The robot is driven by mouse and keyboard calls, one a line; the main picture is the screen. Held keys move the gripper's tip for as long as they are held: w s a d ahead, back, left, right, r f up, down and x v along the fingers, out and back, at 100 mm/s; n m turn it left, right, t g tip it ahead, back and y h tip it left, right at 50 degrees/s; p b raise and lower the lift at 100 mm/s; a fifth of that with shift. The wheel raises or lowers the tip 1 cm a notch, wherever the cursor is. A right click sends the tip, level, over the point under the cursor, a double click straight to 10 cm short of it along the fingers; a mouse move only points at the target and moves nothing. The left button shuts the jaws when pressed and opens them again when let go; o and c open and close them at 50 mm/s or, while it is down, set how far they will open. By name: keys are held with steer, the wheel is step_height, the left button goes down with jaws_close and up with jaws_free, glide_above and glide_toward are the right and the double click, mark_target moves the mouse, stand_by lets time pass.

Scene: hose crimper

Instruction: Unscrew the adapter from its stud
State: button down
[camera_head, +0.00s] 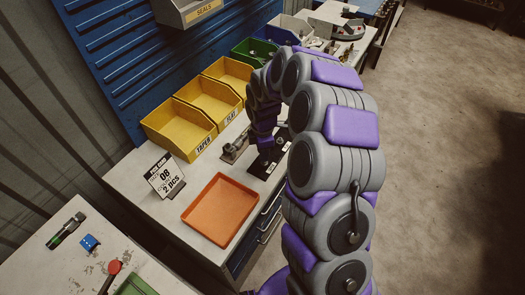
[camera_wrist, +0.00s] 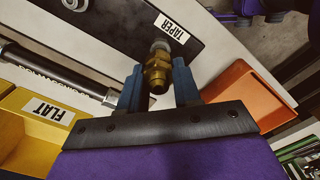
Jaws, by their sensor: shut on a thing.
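The brass adapter (camera_wrist: 156,76) has a hex-shaped body and sits in the wrist view between the two blue fingers of my gripper (camera_wrist: 159,88). My gripper is shut on it. Its far end meets a silvery stud (camera_wrist: 160,45) at a dark plate (camera_wrist: 120,22), beside a label reading TAPER (camera_wrist: 171,27). How far the threads are engaged cannot be seen. In the head view my arm reaches down to the black plate (camera_head: 268,166) on the bench; the adapter and fingertips are hidden there.
A grey metal fixture (camera_head: 235,148) stands close beside my gripper. A dark rod (camera_wrist: 55,72) runs left of the fingers.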

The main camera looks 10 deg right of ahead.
steer(key=shift+r+p, duration=1.55)
steer(key=shift+r, duration=1.5)
